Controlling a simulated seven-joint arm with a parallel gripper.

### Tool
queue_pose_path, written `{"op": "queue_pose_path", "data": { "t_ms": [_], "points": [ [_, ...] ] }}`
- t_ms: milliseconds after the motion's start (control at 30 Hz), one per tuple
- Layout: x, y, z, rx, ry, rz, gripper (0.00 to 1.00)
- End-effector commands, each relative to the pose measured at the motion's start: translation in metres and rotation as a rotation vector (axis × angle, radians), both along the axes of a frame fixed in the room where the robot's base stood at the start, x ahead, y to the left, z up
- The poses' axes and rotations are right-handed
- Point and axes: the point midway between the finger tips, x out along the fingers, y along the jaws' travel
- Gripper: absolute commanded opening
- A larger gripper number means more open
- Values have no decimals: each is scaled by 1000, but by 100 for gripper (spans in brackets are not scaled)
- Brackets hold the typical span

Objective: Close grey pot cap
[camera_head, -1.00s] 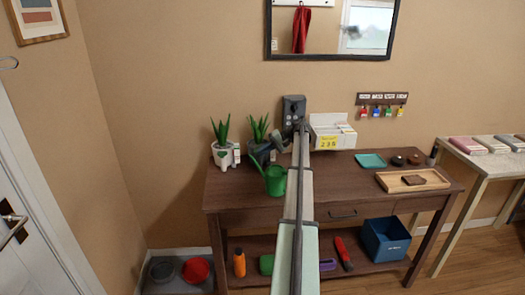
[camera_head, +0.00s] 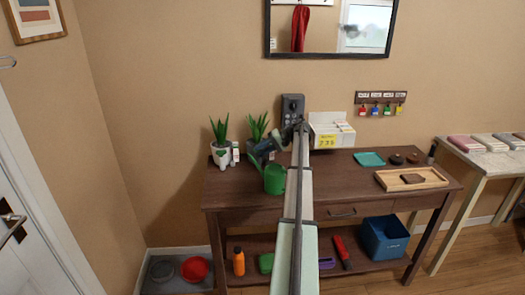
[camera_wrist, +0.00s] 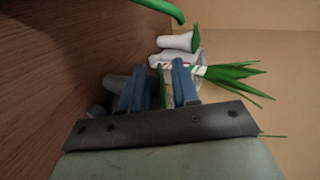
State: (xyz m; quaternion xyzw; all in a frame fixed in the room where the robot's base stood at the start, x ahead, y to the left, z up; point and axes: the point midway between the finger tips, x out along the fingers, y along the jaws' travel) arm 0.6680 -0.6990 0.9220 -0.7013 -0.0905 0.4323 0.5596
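The grey pot (camera_head: 262,157) with a spiky green plant stands at the back left of the brown table, largely hidden behind my gripper (camera_head: 264,147). In the wrist view, the two blue fingers of my gripper (camera_wrist: 159,88) stand apart with a gap between them. Green leaves (camera_wrist: 232,73) stick out past the right finger, and a grey rounded thing (camera_wrist: 117,83) lies behind the left finger. I cannot make out the cap, or whether the fingers touch anything.
A green watering can (camera_head: 274,180) stands close in front of the grey pot. A white pot (camera_head: 221,155) with a plant and a small white bottle (camera_head: 235,153) stand to its left. A white box (camera_head: 331,131) stands to the right of my arm.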

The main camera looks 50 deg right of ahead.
Motion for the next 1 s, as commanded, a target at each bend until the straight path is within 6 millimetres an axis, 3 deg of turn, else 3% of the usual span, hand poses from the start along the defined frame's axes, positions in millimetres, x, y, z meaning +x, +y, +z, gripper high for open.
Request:
{"op": "queue_pose_path", "data": {
  "t_ms": [367,1000],
  "points": [
    [2,3,5,-67,65,0,31],
    [17,17,21,-411,408,0,31]
  ]
}}
